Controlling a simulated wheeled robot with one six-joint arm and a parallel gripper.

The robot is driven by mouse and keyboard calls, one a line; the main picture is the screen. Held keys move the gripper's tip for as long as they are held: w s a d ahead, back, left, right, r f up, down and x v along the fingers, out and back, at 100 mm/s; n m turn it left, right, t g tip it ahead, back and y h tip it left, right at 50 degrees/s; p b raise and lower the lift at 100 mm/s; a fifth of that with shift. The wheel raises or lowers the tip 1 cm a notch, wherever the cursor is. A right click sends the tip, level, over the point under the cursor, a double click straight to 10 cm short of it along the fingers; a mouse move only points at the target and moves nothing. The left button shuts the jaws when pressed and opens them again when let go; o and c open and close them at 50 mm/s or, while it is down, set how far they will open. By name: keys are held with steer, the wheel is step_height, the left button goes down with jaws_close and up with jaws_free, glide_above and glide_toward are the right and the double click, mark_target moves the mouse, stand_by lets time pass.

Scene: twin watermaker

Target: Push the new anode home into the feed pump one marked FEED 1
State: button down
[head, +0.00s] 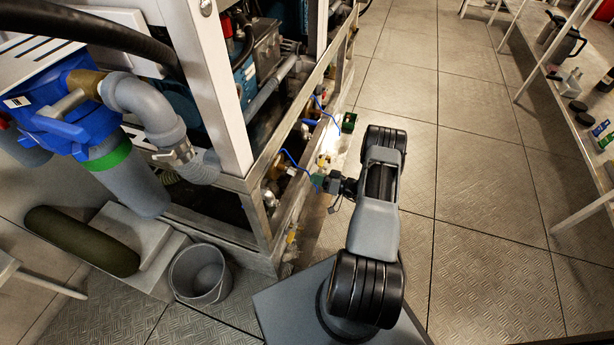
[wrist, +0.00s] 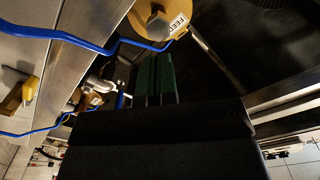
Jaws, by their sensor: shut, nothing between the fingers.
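In the wrist view, a round brass pump part (wrist: 193,12) at the top carries a white tag (wrist: 180,23) reading FEED; its number cannot be read. A grey faceted piece (wrist: 158,27) sits against its face, with a blue cable beside it. I cannot tell whether this is the anode, or how deep it sits. My gripper (wrist: 155,98) is shut and empty, its dark green fingers below and apart from the brass part. In the head view my gripper (head: 318,182) is at the open side of the metal frame, beside the brass part (head: 272,172).
A metal frame rail (wrist: 75,50) and a blue cable (wrist: 62,35) run close to my fingers. A grey bucket (head: 201,274) stands left of my base. The floor to the right is clear, up to a bench (head: 550,75).

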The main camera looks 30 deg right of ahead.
steer(key=p+v, duration=0.1)
steer(key=v, duration=0.8)
steer(key=shift+s+d, duration=0.15)
steer(key=shift+s, duration=0.15)
steer(key=m+b, duration=0.5)
steer(key=m, duration=0.7)
glide_toward(288, 170)
steer(key=s+d+f, duration=0.1)
steer(key=d, duration=0.1)
steer(key=w+a+m, duration=0.4)
steer(key=w+m, duration=0.1)
steer(key=m, duration=1)
steer(key=shift+a, duration=0.25)
steer(key=shift+w+a, duration=0.4)
steer(key=shift+a, duration=0.1)
steer(key=shift+s+f, duration=0.1)
steer(key=shift+s, duration=0.05)
